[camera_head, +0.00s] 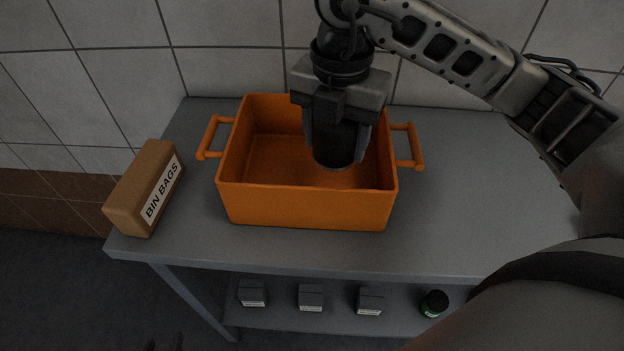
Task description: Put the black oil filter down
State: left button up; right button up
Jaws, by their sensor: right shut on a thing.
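The black oil filter (336,148) is a dark cylinder held upright between the fingers of my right gripper (338,135). My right gripper points down from above and is shut on the filter. The filter's lower end is inside the outline of the orange crate (305,207), over its right half. I cannot tell whether it touches the crate floor. A dark shape at the bottom edge, left of centre, may be the tip of my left gripper (165,344); its jaws are too dark and cut off to read.
The crate has side handles and stands on a grey table (470,190). A brown bin bags box (135,205) lies at the table's left edge. The lower shelf holds several small grey boxes (311,298) and a dark green-black round item (433,303). The table's right side is clear.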

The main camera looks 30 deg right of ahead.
jog(key=shift+m, duration=0.3)
notch_tip(320, 180, down, 10)
jog(key=shift+f, duration=0.25)
jog(key=shift+f, duration=0.15)
jog(key=o, duration=1.2)
jog(key=shift+c, duration=0.2)
notch_tip(320, 180, up, 12)
jog(key=shift+r+p, duration=0.2)
jog(key=shift+p, duration=0.1)
